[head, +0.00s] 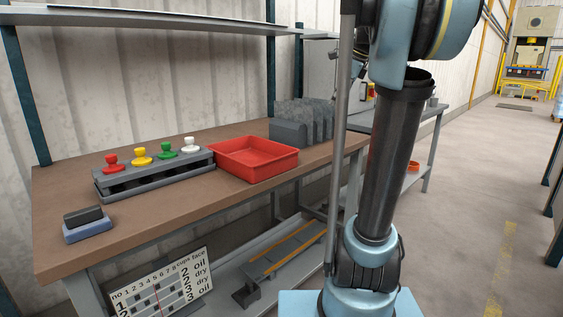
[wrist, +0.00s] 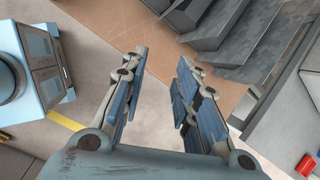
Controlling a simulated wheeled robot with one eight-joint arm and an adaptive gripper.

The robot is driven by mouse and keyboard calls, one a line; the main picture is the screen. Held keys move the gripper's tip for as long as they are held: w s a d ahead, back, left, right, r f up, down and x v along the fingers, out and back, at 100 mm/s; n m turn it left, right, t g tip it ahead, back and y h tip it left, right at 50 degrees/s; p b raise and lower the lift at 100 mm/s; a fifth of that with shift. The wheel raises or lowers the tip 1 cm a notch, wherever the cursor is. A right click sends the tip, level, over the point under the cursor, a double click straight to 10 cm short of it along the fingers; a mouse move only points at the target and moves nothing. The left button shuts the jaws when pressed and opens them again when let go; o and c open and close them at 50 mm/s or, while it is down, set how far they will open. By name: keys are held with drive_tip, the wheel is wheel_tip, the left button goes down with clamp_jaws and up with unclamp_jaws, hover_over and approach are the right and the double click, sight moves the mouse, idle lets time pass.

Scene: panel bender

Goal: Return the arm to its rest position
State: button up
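My gripper (wrist: 158,95) shows in the wrist view with its two fingers apart and nothing between them. It is open and empty, above the edge of the brown tabletop and the grey floor. In the head view my gripper is out of the picture; my arm rises on the right, in front of the workbench. At the left of the wrist view is a pale blue part of my own body.
The brown workbench (head: 60,225) carries a rack (head: 155,178) with several coloured knobs, a red tray (head: 254,158), a stamp-like block (head: 87,224) and grey angled plates (head: 300,122), also in the wrist view (wrist: 245,40). A sign (head: 160,285) leans below. The floor at right (head: 470,180) is clear.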

drive_tip(key=s+f+n+h, duration=0.1)
drive_tip(key=s+f+n, duration=1)
drive_tip(key=s+f, duration=0.4)
drive_tip(key=s+a+f+n+g+h, duration=0.1)
drive_tip(key=s+f+n+h, duration=0.1)
drive_tip(key=s+f+n, duration=0.8)
drive_tip(key=s+f, duration=0.5)
drive_tip(key=f, duration=0.5)
drive_tip(key=shift+s+a+n+g, duration=0.25)
drive_tip(key=shift+a+n+g, duration=0.05)
drive_tip(key=shift+n, duration=0.1)
